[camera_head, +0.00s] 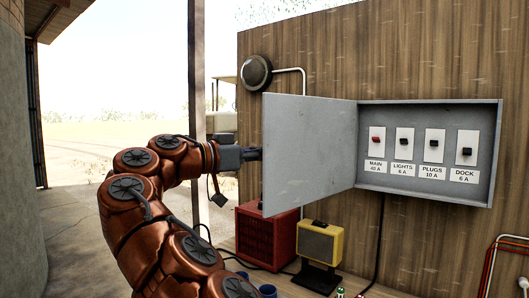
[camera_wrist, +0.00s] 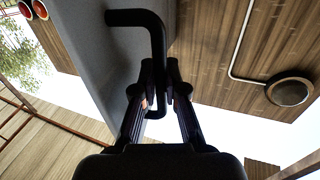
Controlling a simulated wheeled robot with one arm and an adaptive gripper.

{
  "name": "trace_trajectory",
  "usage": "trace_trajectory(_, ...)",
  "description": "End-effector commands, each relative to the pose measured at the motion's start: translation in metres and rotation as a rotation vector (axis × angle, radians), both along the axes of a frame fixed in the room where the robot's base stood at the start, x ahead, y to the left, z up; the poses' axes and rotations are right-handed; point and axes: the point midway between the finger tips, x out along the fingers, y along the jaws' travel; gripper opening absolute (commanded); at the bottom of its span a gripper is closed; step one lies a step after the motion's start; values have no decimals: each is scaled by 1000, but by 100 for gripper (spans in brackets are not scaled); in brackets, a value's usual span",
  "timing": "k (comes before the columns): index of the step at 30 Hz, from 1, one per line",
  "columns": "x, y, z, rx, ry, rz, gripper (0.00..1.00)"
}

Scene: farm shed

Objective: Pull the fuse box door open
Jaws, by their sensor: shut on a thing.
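The grey fuse box (camera_head: 430,105) is on the plank wall at the right in the head view. Its grey door (camera_head: 310,145) stands wide open, swung out to the left, and the box's inside shows. The door's face also fills the upper left of the wrist view (camera_wrist: 92,65). A black bent-bar handle (camera_wrist: 157,38) sticks out from that face. My gripper (camera_wrist: 160,82) is shut on the handle, with a finger on either side of it. In the head view my gripper (camera_head: 250,154) is at the door's left edge, its fingertips and the handle hidden behind the door.
Inside the box are labelled switches, with a red one (camera_head: 377,140) at MAIN. Below the door stand a red slatted box (camera_head: 266,236) and a yellow work lamp (camera_head: 320,243). A round wall lamp (camera_head: 257,72) is above the door's left edge. A post (camera_head: 197,70) rises behind my arm.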

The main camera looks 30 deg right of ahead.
Motion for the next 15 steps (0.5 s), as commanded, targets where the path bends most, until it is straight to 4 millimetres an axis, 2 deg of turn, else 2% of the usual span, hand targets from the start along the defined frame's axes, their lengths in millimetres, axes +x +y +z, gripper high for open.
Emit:
trace_trajectory(8,-1,-1,1,-1,-1,-2,0)
trace_trajectory(9,-1,-1,1,-1,-1,-1,12)
trace_trajectory(12,-1,-1,1,-1,-1,-1,22)
trace_trajectory(15,0,-1,1,0,-1,0,23)
